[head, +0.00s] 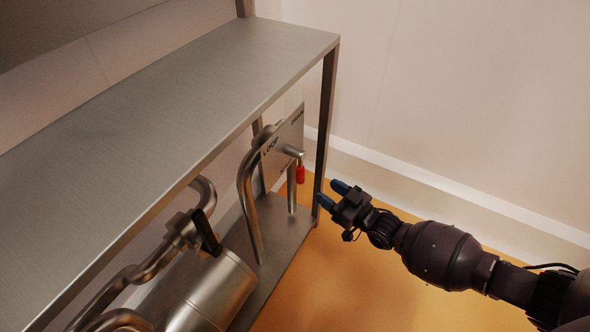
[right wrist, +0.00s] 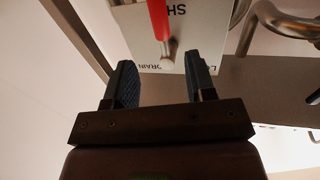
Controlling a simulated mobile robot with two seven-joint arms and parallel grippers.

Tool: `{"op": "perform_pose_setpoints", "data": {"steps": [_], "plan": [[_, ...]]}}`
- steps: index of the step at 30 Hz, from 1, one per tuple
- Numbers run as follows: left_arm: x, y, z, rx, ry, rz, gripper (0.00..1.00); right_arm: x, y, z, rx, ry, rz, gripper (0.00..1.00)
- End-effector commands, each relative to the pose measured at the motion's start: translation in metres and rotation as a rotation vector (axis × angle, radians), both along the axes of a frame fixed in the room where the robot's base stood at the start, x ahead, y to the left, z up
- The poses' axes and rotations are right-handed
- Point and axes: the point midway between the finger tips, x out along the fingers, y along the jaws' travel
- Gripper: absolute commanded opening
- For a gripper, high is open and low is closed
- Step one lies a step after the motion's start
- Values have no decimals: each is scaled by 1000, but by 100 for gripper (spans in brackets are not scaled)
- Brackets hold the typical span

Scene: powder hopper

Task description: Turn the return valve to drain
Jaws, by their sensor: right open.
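The return valve's red handle (head: 300,175) hangs downward from its metal hub in front of a pale label plate (head: 284,146) under the steel shelf. The plate reads LOOP at its left and DRAIN at its right. In the right wrist view, which is upside down, the red handle (right wrist: 158,18) lies over partly covered letters beginning SH. My right gripper (head: 332,195) is open and empty, a little right of and below the handle, not touching it. In the right wrist view its two fingers (right wrist: 160,72) are spread, with the hub between and beyond them. My left gripper is not in view.
The steel shelf (head: 190,85) overhangs the valve, with a frame leg (head: 326,120) just right of the plate. Bent pipes (head: 246,195), a black lever (head: 207,232) and a metal cylinder (head: 212,290) stand at left. The orange floor (head: 370,285) around my right arm is clear.

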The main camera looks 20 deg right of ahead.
Motion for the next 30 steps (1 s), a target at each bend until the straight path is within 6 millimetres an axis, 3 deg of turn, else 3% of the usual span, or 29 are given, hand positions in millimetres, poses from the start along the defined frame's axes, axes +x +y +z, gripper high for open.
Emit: {"op": "perform_pose_setpoints", "data": {"steps": [18,30], "plan": [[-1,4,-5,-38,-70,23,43,77,37,-4,0,5,0,50],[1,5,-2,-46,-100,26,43,94,44,0,-1,2,-1,50]]}}
